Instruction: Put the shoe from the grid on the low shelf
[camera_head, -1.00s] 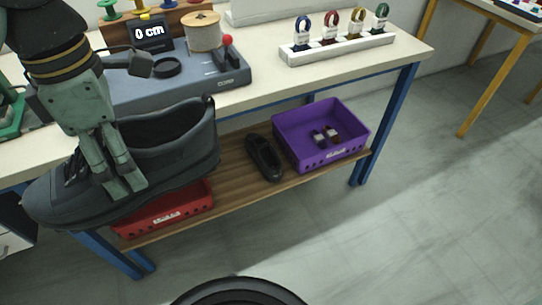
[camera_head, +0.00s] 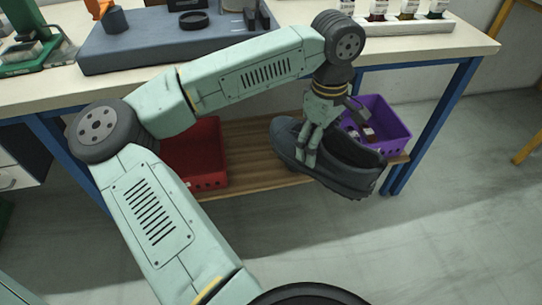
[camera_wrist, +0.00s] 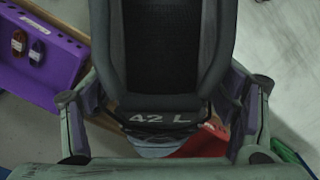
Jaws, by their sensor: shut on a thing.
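My gripper (camera_head: 308,150) is shut on a large dark grey shoe (camera_head: 350,168), with its fingers on the shoe's side wall. The shoe is roughly level, with its opening up. In the wrist view the shoe (camera_wrist: 165,45) shows close between the fingers, with the marking "42 L". The low shelf (camera_head: 245,145) is a brown wooden board under the workbench. In the head view the shoe overlaps the shelf's front edge at the right; its height above the board cannot be told. The grid is not clearly in view.
A red crate (camera_head: 208,181) stands on the shelf left of the shoe. A purple crate (camera_head: 396,141) with small items stands behind it at the right. Bare board shows between the red crate and the shoe. A blue table leg (camera_head: 425,135) is to the right.

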